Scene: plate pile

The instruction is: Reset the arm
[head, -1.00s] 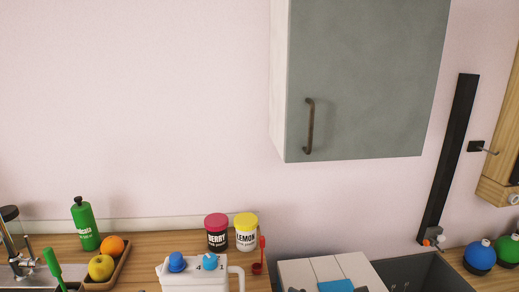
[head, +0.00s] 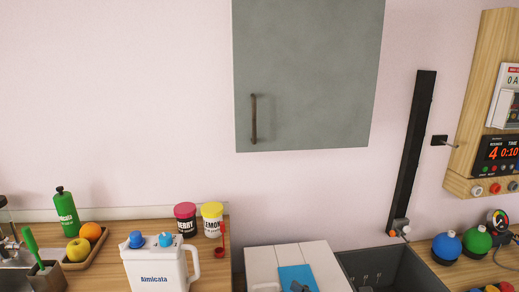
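Neither of my grippers shows in the head view, and no part of my arms can be made out for sure. No plates are in sight. The view takes in a pink wall with a closed grey-green cabinet (head: 310,75) that has a dark vertical handle (head: 253,119). Below it runs a wooden counter (head: 215,262).
On the counter stand a white jug (head: 155,268), two jars (head: 212,219), a tray with fruit (head: 78,250) and a green bottle (head: 66,212). A white box (head: 262,262) with a blue item (head: 297,276) sits beside a dark basin (head: 385,270). A wooden timer panel (head: 480,110) hangs right.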

